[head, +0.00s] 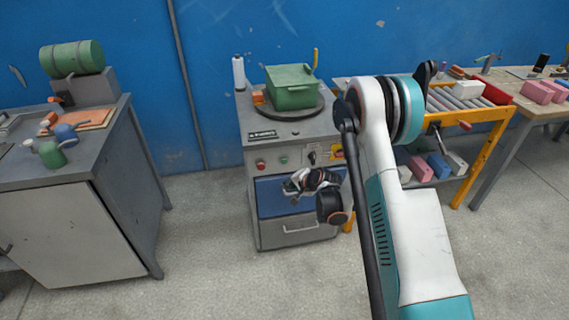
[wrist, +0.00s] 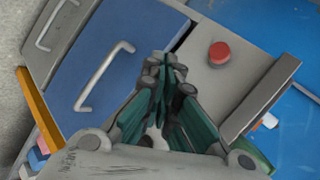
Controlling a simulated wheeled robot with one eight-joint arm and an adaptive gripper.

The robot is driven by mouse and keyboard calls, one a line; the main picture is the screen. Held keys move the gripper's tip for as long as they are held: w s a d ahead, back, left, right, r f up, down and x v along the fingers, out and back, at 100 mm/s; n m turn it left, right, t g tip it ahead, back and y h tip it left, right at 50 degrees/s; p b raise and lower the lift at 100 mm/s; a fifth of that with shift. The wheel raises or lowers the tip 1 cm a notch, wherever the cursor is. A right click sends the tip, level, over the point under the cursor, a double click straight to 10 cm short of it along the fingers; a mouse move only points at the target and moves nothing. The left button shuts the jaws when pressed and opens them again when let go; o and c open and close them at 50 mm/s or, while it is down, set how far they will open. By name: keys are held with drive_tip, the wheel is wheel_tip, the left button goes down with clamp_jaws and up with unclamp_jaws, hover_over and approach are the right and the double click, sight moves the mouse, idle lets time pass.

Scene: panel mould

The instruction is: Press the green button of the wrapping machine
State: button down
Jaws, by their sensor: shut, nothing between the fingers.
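The wrapping machine (head: 290,134) is a grey cabinet with a round turntable on top. Its front panel has a red button (head: 261,165) at left and a green button (head: 284,160) to the right of it. My gripper (head: 293,187) is shut and empty, in front of the cabinet and below the green button in the head view. In the wrist view the shut fingers (wrist: 165,62) point at the panel beside the red button (wrist: 219,52). The green button does not show there; the fingers probably hide it. I cannot tell how far the fingertips are from the panel.
A green crate (head: 292,88) sits on the turntable (head: 265,109). A blue drawer (wrist: 98,63) with a metal handle is below the panel. A yellow-framed roller stand (head: 487,152) is close on the right. A grey workbench (head: 134,173) stands at left, with bare floor between.

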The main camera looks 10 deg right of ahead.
sight(284, 161)
drive_tip(key=w, duration=0.8)
drive_tip(key=shift+w, duration=0.35)
drive_tip(key=shift+w, duration=0.15)
idle(1.1)
drive_tip(key=shift+w, duration=0.25)
